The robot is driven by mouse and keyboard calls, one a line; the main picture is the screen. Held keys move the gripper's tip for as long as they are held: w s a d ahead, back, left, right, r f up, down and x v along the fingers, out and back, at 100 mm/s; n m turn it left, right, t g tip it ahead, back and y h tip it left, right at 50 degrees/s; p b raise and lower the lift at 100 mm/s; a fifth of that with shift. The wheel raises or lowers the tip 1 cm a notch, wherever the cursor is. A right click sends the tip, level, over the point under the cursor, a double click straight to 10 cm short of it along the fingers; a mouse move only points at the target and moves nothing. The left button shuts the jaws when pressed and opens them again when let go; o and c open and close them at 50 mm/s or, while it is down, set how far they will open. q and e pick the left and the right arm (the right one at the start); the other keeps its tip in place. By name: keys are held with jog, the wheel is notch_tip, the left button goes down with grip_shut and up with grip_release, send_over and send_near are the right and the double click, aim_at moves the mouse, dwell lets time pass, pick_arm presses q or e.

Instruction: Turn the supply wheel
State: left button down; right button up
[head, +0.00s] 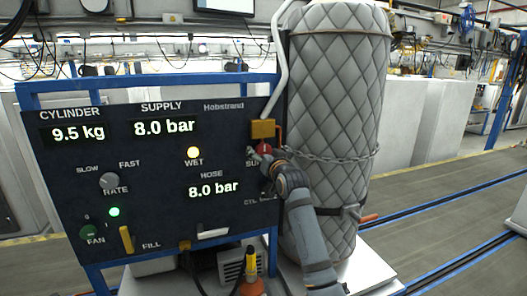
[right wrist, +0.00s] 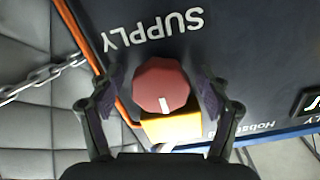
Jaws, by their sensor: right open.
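The supply wheel is a dark red knob with a white mark. It shows at the right edge of the panel in the head view (head: 264,148), partly hidden by my right gripper (head: 260,157). In the right wrist view the supply wheel (right wrist: 161,86) sits between the two open fingers of my right gripper (right wrist: 160,92), with a visible gap on each side. Its white mark points to the bottom of that picture, toward a yellow block (right wrist: 172,127). The word SUPPLY is printed on the panel beside the wheel. My left gripper is not in view.
The dark control panel (head: 150,215) reads supply 8.0 bar, hose 8.0 bar and cylinder 9.5 kg. A quilted tank (head: 335,110) with a chain (head: 325,157) stands right behind my right arm. An orange-red pipe (right wrist: 90,55) runs close beside the wheel.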

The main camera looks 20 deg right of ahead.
jog(key=c, duration=1.2)
jog(key=shift+n, duration=0.3)
jog(key=n, duration=0.2)
jog(key=shift+n+b, duration=0.3)
jog(key=shift+b, duration=0.1)
jog(key=n, duration=0.4)
jog(key=shift+d+n+b, duration=0.15)
jog(key=shift+n+b, duration=0.15)
jog(key=shift+b, duration=0.1)
jog(key=n, duration=0.4)
jog(key=shift+n+b, duration=0.3)
jog(key=shift+b, duration=0.1)
jog(key=shift+d+r+n, duration=0.1)
jog(key=shift+r+n, duration=0.05)
jog(key=shift+n, duration=1.85)
